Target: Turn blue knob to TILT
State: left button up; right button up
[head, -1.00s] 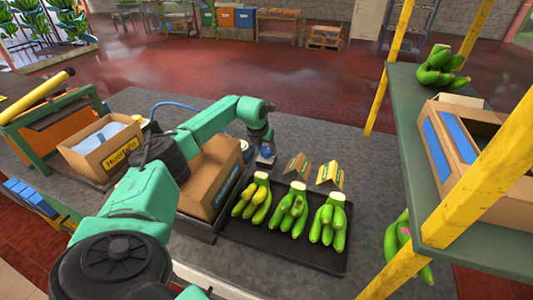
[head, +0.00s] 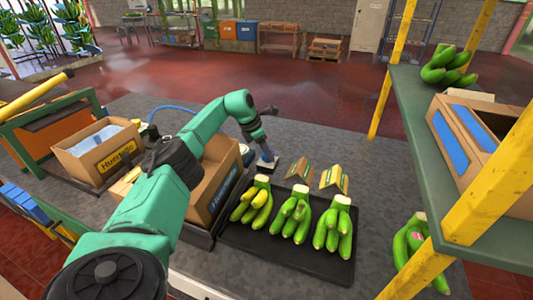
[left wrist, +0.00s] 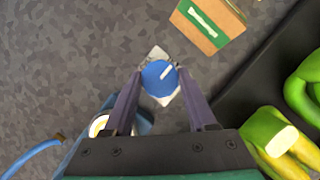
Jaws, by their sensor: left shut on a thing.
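The blue knob (left wrist: 160,77) shows in the left wrist view as a round dial with a white pointer line aimed to the upper right. It sits on a small pale plate (left wrist: 158,54) on the grey tabletop. Any position markings, TILT included, are not readable. My left gripper (left wrist: 160,84) has its two fingers on either side of the knob, shut on it. In the head view my left gripper (head: 267,160) reaches down to the table beside the banana tray, and hides most of the knob. My right gripper is not in view.
A black tray (head: 335,268) with several banana bunches and small folded cards (head: 334,179) lie right of the gripper. Cardboard boxes (head: 101,153) stand to the left. A blue hose (left wrist: 30,158) runs nearby. A green shelf (head: 408,100) with yellow posts stands at right.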

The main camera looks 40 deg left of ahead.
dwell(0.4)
pick_arm(q)
jog(key=o, duration=1.4)
jog(key=shift+c, duration=0.2)
jog(key=v, duration=1.4)
jog(key=shift+r+b, duration=0.3)
jog(key=shift+b, duration=0.1)
jog(key=shift+f, duration=0.1)
